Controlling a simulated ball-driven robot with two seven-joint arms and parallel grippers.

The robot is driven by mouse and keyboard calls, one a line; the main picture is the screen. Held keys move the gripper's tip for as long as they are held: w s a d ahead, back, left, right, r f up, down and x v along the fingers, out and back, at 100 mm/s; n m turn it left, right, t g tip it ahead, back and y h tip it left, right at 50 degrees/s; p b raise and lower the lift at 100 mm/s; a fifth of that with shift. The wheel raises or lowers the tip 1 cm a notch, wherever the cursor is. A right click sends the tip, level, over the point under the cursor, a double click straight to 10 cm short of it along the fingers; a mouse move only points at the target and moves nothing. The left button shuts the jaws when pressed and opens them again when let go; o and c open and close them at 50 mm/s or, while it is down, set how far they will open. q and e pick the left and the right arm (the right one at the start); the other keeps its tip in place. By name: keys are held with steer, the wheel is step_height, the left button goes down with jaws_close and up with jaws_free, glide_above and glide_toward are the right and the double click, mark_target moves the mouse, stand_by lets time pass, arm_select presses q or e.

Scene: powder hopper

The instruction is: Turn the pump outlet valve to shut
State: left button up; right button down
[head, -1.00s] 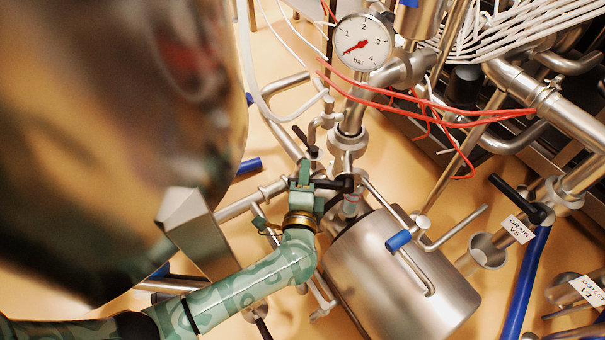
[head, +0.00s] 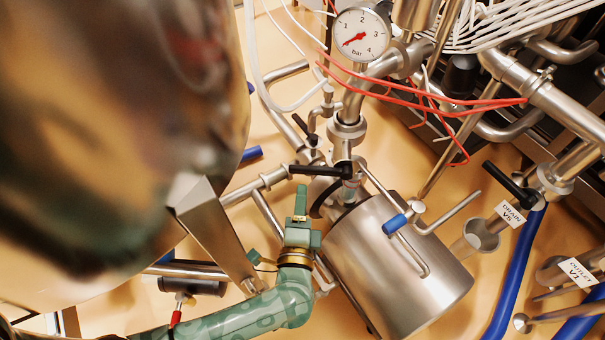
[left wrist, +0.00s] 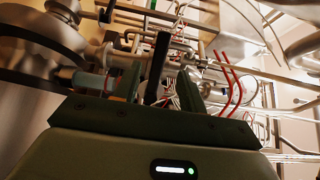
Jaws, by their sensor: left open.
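A black lever handle (head: 318,170) on a steel pipe fitting lies roughly level across the picture, above the steel pump body (head: 400,275) in the head view. I see no readable label on it. My green left gripper (head: 301,190) is just below the handle's left end, its fingers pointing up the picture. In the left wrist view a black handle (left wrist: 157,65) stands upright in the gap between the spread fingers of my left gripper (left wrist: 159,88). The fingers look open, with no grip on it. Whether they touch the handle is unclear. My right gripper is out of view.
A large steel vessel (head: 90,130) fills the left. A pressure gauge (head: 361,35) and red cables (head: 430,100) are above the handle. At right are a black drain handle (head: 509,184), its "DRAIN V5" label (head: 510,214) and an "OUTLET V1" label (head: 580,274). Pipes crowd the area.

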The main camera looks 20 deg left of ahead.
arm_select(q)
steer(key=v, duration=0.5)
steer(key=shift+s+d+p, duration=0.1)
steer(key=shift+s+p, duration=0.25)
steer(key=shift+s, duration=0.05)
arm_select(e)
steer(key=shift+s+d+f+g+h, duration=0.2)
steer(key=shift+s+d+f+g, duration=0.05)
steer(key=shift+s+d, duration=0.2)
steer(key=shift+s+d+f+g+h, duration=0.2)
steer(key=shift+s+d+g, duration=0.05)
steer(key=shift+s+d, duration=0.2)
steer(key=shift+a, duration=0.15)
